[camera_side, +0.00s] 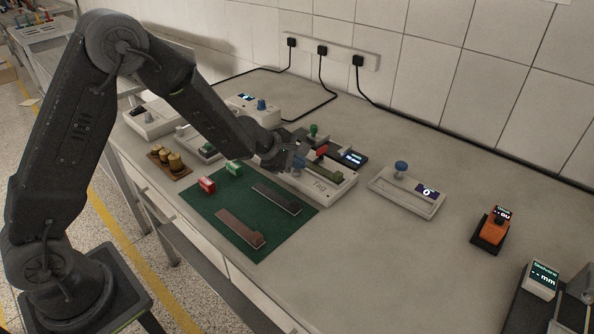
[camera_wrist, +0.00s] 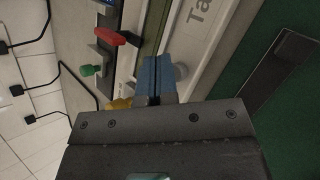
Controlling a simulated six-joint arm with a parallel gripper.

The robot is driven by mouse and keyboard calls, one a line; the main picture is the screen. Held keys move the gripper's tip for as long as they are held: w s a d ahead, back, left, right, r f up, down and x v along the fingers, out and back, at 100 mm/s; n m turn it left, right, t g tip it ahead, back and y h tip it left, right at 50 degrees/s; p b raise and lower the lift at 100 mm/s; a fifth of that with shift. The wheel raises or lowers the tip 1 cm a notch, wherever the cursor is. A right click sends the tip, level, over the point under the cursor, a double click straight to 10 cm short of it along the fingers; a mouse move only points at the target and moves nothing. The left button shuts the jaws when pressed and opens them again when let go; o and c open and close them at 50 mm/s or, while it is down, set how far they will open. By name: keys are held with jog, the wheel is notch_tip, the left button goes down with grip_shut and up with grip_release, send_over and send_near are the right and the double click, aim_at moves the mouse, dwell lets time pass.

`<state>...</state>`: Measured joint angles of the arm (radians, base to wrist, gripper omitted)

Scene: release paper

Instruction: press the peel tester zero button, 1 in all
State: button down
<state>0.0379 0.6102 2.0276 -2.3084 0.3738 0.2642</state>
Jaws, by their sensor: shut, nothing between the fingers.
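The peel tester appears to be the white-based unit with a green strip, marked with lettering that starts "Ta" (camera_side: 323,189); its base also shows in the wrist view (camera_wrist: 196,28). It carries a red part (camera_side: 322,151) and a dark lit display (camera_side: 352,158). My gripper (camera_side: 301,162) is at the left end of this unit, low over it. In the wrist view my gripper's blue fingertips (camera_wrist: 155,72) are together with nothing between them.
A white device with a blue knob (camera_side: 401,166) and an orange meter (camera_side: 494,228) stand to the right. Bench between them is clear.

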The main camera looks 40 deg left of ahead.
aim_at(297, 173)
jog(key=shift+f, duration=0.55)
dwell(0.9)
jog(key=shift+r, duration=0.95)
jog(key=shift+r, duration=0.1)
jog(key=shift+r, duration=2.4)
jog(key=shift+r, duration=0.1)
